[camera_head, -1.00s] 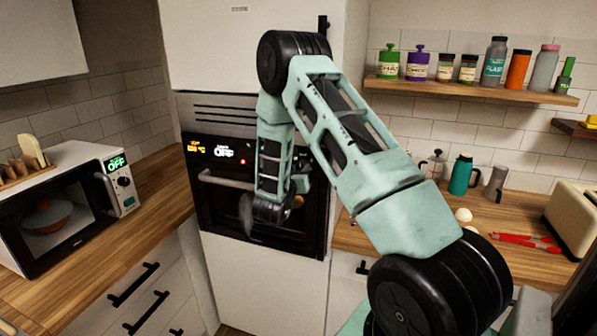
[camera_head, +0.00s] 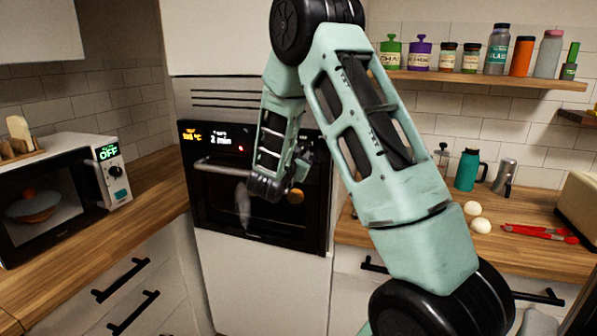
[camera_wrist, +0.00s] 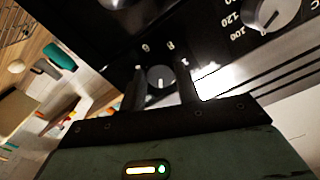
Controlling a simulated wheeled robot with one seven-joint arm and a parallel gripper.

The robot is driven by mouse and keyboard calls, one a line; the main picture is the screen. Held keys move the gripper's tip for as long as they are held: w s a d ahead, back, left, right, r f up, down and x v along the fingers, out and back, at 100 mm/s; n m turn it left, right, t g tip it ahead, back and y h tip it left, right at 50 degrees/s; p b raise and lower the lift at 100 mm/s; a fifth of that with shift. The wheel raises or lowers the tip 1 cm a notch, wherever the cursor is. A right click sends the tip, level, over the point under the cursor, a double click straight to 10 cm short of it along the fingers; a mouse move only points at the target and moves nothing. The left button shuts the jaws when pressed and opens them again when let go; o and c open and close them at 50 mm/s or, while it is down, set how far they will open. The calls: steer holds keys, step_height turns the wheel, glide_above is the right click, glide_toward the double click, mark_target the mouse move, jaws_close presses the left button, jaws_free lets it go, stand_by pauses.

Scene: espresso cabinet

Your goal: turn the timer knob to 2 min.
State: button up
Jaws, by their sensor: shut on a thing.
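The timer knob (camera_wrist: 160,78) is a small dark round knob with a light pointer mark, on the black oven panel. In the wrist view my gripper (camera_wrist: 161,84) has one finger on each side of it and is shut on it. Numbers show around the knob, but I cannot read them all. In the head view my arm hides the knob and the fingertips. The oven (camera_head: 225,205) is built into a white cabinet.
A larger temperature knob (camera_wrist: 272,12) marked 100 and 120 sits close by in the wrist view. The oven handle (camera_head: 217,169) runs below the display. A microwave (camera_head: 60,195) stands left; eggs (camera_head: 480,225) and red tongs (camera_head: 540,233) lie on the right counter.

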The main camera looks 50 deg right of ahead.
steer(key=m+b, duration=0.4)
steer(key=b, duration=0.3)
steer(key=shift+f+m, duration=0.1)
steer(key=shift+m, duration=0.3)
steer(key=shift+b, duration=0.35)
steer(key=o, duration=1)
steer(key=shift+a, duration=0.15)
steer(key=b+v, duration=0.3)
steer(key=v, duration=1.4)
steer(key=shift+a, duration=0.1)
steer(key=shift+a, duration=0.1)
